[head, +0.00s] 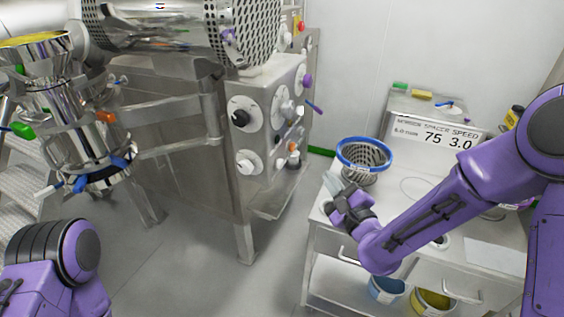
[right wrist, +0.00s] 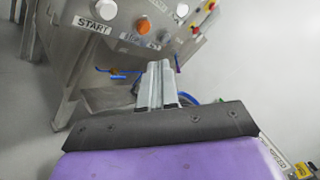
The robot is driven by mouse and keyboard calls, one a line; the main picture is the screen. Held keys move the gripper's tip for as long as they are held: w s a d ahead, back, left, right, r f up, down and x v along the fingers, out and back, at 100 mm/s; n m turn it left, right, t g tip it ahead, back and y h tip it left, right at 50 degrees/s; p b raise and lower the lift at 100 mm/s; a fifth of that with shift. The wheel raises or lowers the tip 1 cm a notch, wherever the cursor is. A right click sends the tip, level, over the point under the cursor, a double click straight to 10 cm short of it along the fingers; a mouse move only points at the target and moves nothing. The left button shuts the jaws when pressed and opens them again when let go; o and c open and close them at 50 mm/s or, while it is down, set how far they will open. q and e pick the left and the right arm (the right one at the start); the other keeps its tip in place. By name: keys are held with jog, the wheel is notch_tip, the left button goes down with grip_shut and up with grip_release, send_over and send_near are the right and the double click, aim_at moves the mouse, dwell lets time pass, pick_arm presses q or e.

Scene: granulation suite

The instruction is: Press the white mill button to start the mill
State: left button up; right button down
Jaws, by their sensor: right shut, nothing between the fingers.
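In the right wrist view a white round button (right wrist: 103,10) sits on the steel panel, with a START label (right wrist: 93,25) below it. An orange button (right wrist: 143,26) and another white button (right wrist: 181,11) are to its right. In the head view the mill panel (head: 270,125) carries several knobs and buttons; I cannot tell for sure which one is the START button. My left gripper is out of view.
A steel cart (head: 325,238) holds a blue-rimmed mesh basket (head: 363,155) close behind my right gripper. A display box (head: 437,140) stands at the back. A steel funnel assembly (head: 70,115) is at left. Floor between the mill and cart is clear.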

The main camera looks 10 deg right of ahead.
aim_at(280, 164)
jog(key=shift+w, duration=0.1)
jog(key=w+a, duration=0.5)
jog(key=a, duration=0.2)
dwell(0.4)
jog(key=shift+a, duration=0.2)
dwell(1.8)
jog(key=shift+w+a, duration=0.15)
jog(key=shift+a, duration=0.1)
